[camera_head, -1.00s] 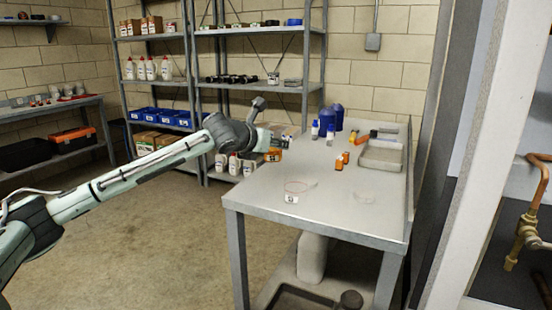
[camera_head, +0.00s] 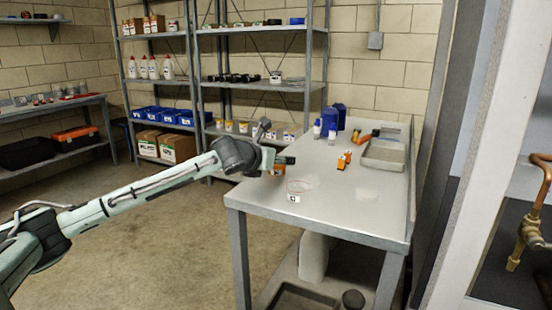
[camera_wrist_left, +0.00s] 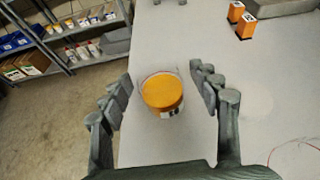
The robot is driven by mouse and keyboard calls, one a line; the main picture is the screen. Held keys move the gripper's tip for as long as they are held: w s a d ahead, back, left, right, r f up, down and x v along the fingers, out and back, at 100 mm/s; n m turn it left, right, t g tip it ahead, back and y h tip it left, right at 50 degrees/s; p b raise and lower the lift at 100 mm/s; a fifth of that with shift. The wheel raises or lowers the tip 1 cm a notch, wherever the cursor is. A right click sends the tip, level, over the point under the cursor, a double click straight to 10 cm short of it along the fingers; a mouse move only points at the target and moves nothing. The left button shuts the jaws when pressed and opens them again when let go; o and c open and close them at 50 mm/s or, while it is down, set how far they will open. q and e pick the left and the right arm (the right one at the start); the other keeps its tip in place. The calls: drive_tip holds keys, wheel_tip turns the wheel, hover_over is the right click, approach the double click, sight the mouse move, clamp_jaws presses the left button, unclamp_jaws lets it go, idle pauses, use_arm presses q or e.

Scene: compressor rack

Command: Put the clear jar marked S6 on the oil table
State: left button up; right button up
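A jar with an orange top or contents (camera_head: 279,171) is near the left edge of the grey oil table (camera_head: 330,203). In the left wrist view, the jar (camera_wrist_left: 162,92) appears upright, with clear wall around the orange and a white label too small to read. My left gripper (camera_head: 284,163) is around it. In the wrist view, the gripper's fingers (camera_wrist_left: 160,78) stand on either side with narrow gaps, so it looks open. Whether the jar's base touches the table is hidden. My right gripper is not in view.
A red ring (camera_head: 300,186) with a small label lies beside the jar. A pale disc (camera_head: 368,193) is at right. A shelf rack (camera_head: 262,86) stands behind.

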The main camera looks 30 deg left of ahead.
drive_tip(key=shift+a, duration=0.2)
use_arm(q)
drive_tip(key=shift+r, duration=0.2)
drive_tip(key=v, duration=1.2)
drive_tip(key=shift+f, duration=0.1)
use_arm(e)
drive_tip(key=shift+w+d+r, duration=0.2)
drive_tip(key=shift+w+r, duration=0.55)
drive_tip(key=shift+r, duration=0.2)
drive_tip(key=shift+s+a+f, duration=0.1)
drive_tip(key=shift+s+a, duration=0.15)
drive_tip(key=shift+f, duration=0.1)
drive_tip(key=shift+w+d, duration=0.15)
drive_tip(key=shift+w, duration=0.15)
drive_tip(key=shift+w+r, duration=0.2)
